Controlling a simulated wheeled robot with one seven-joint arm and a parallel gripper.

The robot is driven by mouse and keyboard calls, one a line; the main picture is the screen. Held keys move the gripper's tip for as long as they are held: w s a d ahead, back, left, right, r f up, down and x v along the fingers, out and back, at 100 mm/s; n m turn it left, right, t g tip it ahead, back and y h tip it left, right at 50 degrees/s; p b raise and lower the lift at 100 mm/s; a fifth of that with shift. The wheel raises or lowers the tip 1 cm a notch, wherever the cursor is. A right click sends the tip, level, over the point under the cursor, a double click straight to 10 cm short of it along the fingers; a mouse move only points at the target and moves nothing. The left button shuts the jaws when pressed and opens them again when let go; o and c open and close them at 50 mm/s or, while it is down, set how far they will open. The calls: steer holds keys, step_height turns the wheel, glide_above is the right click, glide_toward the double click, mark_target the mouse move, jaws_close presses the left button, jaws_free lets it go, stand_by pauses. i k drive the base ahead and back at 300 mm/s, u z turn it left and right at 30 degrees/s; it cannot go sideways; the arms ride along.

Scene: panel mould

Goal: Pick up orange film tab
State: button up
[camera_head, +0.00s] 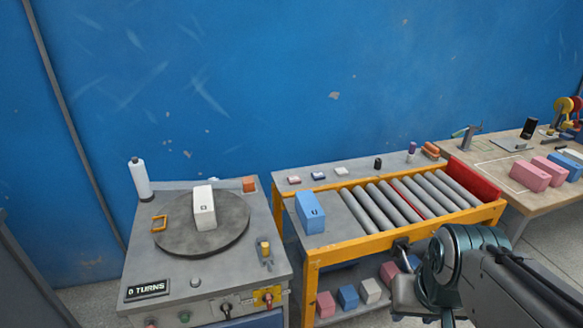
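A white box (204,208) stands on the turntable. My gripper (402,278) is at the lower right, in front of the roller table and far from the tab. Its fingers are not clear enough to tell open from shut.
A small orange block (249,184) lies at the machine's back right corner. A yellow-topped post (265,250) stands at its right side. A blue box (310,212) is on the roller table (312,256). A narrow gap separates machine and table. A blue wall stands behind.

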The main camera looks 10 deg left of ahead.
mark_target(249, 185)
steer(key=z, duration=0.1)
steer(key=i, duration=0.6)
steer(key=u, duration=0.7)
steer(key=i, duration=0.6)
steer(key=u, duration=0.6)
